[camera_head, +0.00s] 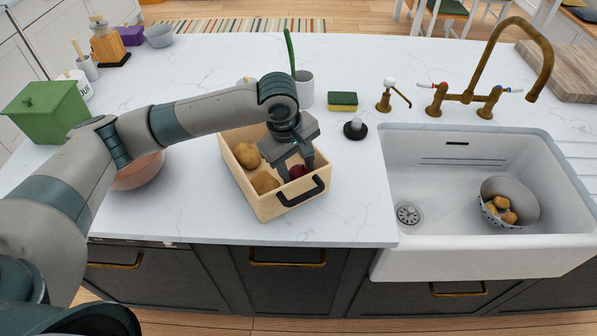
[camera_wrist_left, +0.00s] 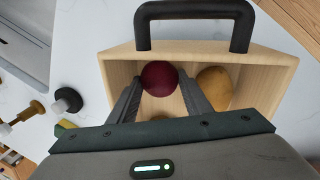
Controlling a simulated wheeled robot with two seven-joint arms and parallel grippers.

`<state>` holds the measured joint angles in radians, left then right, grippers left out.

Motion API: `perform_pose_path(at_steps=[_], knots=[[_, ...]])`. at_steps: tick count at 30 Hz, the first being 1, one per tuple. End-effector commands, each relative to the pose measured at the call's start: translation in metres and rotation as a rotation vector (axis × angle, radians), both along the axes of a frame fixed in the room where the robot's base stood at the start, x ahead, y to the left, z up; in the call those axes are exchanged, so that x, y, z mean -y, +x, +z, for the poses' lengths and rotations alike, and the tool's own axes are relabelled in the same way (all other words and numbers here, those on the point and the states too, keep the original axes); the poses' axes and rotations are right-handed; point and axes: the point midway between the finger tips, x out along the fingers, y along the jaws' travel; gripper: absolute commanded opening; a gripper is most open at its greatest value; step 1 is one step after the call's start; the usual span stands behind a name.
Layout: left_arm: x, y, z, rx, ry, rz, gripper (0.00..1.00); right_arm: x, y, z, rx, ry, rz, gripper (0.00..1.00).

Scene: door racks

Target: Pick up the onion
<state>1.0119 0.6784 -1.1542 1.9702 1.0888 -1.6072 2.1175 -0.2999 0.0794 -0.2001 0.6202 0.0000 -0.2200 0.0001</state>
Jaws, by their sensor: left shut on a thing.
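The onion (camera_head: 297,172) is dark red and round, in the front right part of a light wooden box (camera_head: 268,211) on the counter. It also shows in the left wrist view (camera_wrist_left: 159,77). My left gripper (camera_head: 292,173) reaches down into the box from above. Its two fingers stand on either side of the onion and are shut on it. The onion appears still inside the box; whether it touches the floor cannot be told. My right gripper is not in view.
Potatoes (camera_head: 246,155) lie in the box left of the onion. The box has a black front handle (camera_head: 303,191). A sink (camera_head: 450,190) with a colander (camera_head: 512,203) is at right. A pinkish bowl (camera_head: 138,172) and green canister (camera_head: 46,112) stand left; a sponge (camera_head: 342,101) is behind.

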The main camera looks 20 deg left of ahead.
Motion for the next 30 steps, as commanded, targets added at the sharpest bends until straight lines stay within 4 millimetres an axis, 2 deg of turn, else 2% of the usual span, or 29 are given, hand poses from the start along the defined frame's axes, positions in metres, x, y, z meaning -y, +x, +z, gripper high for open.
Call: perform_pose_path(at_steps=[5, 15, 18, 22, 30], knots=[[0.001, 0.001, 0.019, 0.003, -0.002, -0.001, 0.21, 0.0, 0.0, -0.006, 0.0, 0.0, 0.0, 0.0], [0.001, 0.001, 0.074, 0.005, -0.002, 0.0, 0.21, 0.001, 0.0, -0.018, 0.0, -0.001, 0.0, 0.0], [0.001, 0.001, 0.085, 0.003, -0.002, -0.001, 0.21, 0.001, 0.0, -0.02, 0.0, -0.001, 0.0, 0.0], [0.001, 0.001, 0.094, 0.002, -0.002, 0.0, 0.21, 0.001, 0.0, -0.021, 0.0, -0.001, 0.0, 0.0], [0.0, 0.0, 0.095, 0.001, -0.001, 0.0, 0.21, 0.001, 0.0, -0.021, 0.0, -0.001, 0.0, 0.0]])
